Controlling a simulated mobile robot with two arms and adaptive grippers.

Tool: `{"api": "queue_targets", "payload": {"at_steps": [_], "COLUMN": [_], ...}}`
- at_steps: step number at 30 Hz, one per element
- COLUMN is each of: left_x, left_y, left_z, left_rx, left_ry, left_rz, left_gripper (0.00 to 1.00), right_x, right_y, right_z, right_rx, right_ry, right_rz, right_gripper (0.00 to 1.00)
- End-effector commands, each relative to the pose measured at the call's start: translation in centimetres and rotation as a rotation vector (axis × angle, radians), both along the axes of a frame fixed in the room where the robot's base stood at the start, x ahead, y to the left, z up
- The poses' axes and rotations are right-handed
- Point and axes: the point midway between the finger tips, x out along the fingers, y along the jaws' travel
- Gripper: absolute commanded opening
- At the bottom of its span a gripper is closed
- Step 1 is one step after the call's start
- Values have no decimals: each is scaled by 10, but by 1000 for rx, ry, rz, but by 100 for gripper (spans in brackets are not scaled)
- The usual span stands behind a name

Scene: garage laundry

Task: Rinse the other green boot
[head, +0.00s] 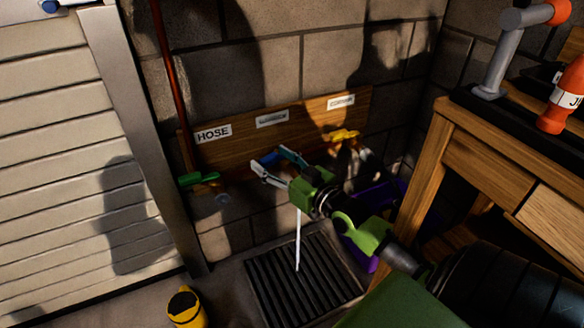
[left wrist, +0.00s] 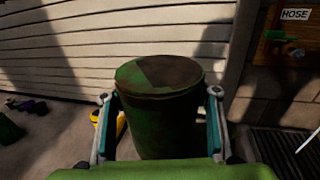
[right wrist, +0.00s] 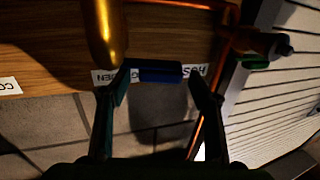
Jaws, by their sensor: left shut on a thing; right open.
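In the left wrist view, my left gripper (left wrist: 160,125) is shut on a green boot (left wrist: 155,125). A dark brown patch covers much of its visible end; the rest of the boot is hidden. My right gripper (head: 279,164) is open at the wall taps, its fingers on either side of a blue handle (head: 267,159). The blue handle (right wrist: 157,72) also shows between the fingertips (right wrist: 157,88) in the right wrist view; I cannot tell whether they touch it. A white water stream (head: 298,240) falls to the floor drain grate (head: 270,290).
A green handle (head: 198,179) is under the HOSE label (head: 213,133); a yellow handle (head: 342,135) is farther right. A yellow boot (head: 186,308) stands left of the drain. A purple bin (head: 360,254) is right of it. A wooden bench (head: 450,150) stands at right.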

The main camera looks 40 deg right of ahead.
Motion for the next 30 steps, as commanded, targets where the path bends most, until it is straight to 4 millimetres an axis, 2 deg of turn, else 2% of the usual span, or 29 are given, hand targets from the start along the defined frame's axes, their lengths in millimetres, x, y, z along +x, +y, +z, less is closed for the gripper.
{"api": "queue_targets", "payload": {"at_steps": [9,18,24,30], "left_x": [0,0,0,0], "left_y": [0,0,0,0], "left_z": [2,2,2,2], "left_rx": [-1,-1,-1,-1], "left_ry": [-4,-4,-4,-4], "left_rz": [0,0,0,0], "left_gripper": [0,0,0,0], "right_x": [-51,-88,-100,-102], "right_y": [-3,-5,-6,-6], "right_z": [-1,0,1,1], "right_rx": [-2,-1,-1,0], "right_ry": [4,2,-1,-2], "right_rz": [1,1,1,1], "right_gripper": [57,57,57,57]}}
